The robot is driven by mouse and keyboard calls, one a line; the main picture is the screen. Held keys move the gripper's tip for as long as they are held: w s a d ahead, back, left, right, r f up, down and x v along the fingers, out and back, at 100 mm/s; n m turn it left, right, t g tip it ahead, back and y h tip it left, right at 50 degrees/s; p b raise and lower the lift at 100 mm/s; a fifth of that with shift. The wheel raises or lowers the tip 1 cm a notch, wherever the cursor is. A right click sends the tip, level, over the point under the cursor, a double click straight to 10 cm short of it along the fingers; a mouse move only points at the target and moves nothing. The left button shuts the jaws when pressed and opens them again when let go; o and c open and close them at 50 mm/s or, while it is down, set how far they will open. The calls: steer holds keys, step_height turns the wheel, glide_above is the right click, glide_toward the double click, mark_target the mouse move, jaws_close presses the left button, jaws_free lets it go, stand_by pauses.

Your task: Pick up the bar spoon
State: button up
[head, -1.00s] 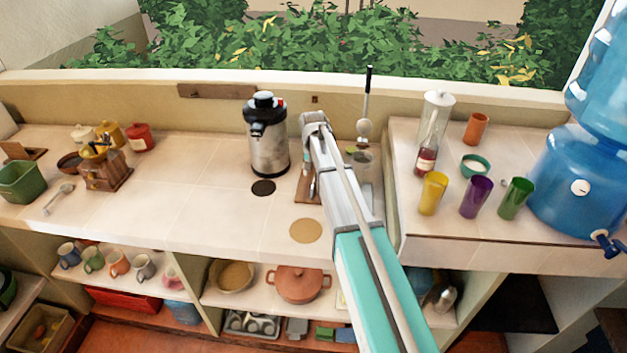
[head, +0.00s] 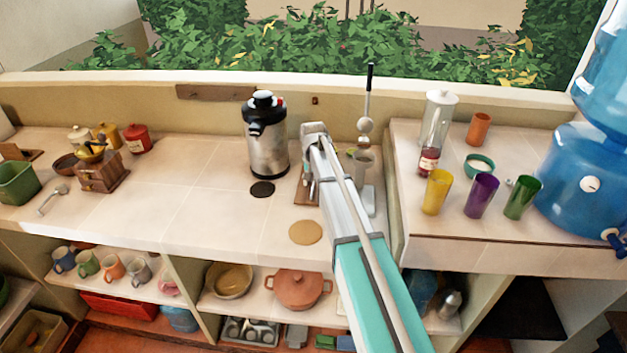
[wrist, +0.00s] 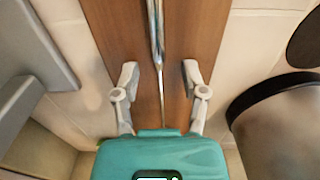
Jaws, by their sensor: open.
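The bar spoon (wrist: 155,30) is a thin shiny metal rod. In the wrist view it lies lengthwise along a brown wooden board (wrist: 195,45), from the top edge down toward my gripper's teal body. My gripper (wrist: 160,70) is open, with one pale finger on each side of the spoon's line. The fingers do not touch it, and how high they are above the board is hard to tell. In the head view my arm covers most of the board (head: 300,197), and the spoon cannot be made out clearly.
A metal airpot (head: 267,145) stands left of the board, and a grey lever press (head: 368,180) stands close on the right. A dark round coaster (head: 262,189) and a tan round mat (head: 305,232) lie nearby.

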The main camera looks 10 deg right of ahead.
jaws_close()
stand_by(0.3)
steer(key=shift+r, duration=0.2)
step_height(320, 180, up, 2)
steer(key=p, duration=0.2)
steer(key=shift+r+p, duration=0.15)
steer(key=shift+p, duration=0.2)
steer(key=s+d+r+p, duration=0.1)
steer(key=s+r+p, duration=0.9)
steer(key=s, duration=0.4)
steer(key=shift+r, duration=0.15)
